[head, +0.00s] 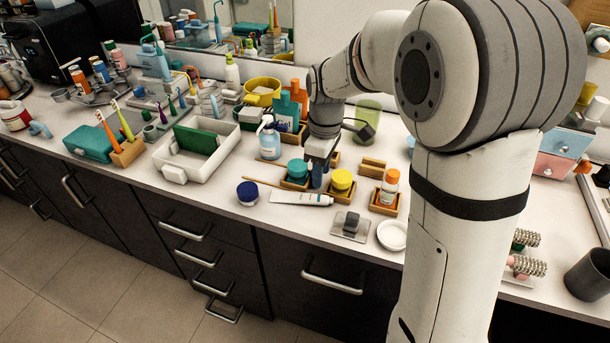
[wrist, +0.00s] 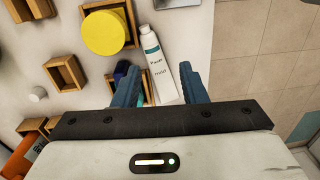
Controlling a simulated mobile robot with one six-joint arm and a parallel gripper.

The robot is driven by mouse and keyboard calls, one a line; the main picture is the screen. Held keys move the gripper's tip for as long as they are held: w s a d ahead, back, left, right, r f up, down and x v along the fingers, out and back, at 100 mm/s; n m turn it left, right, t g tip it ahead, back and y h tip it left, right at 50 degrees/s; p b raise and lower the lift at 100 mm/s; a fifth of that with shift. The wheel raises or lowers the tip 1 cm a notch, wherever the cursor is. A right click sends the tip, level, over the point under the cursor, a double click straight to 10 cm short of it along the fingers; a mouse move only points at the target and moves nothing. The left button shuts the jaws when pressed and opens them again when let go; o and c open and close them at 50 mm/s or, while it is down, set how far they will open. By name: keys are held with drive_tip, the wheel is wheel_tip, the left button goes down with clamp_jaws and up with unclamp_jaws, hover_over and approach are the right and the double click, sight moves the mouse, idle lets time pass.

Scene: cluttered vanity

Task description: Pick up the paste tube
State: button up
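The paste tube (head: 300,198) is white with a teal band and dark lettering. It lies flat on the counter near the front edge, its cap end to the right in the head view. My gripper (head: 318,176) points down just behind the tube, near the teal-lidded jar. The fingers are apart with nothing gripped.
Wooden trays hold a teal-lidded jar (head: 297,169), a yellow jar (head: 342,180) and an orange-capped bottle (head: 390,182). A dark blue jar (head: 247,192) stands left of the tube. A grey plate with a block (head: 351,224) is to its right. The counter edge is close in front.

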sight(314, 197)
drive_tip(key=shift+w+a+f+n, duration=0.65)
drive_tip(key=shift+w+a+n, duration=0.05)
drive_tip(key=shift+w, duration=0.15)
drive_tip(key=shift+f, duration=0.4)
drive_tip(key=f, duration=0.7)
drive_tip(key=shift+s+p, duration=0.3)
drive_tip(key=c, duration=0.8)
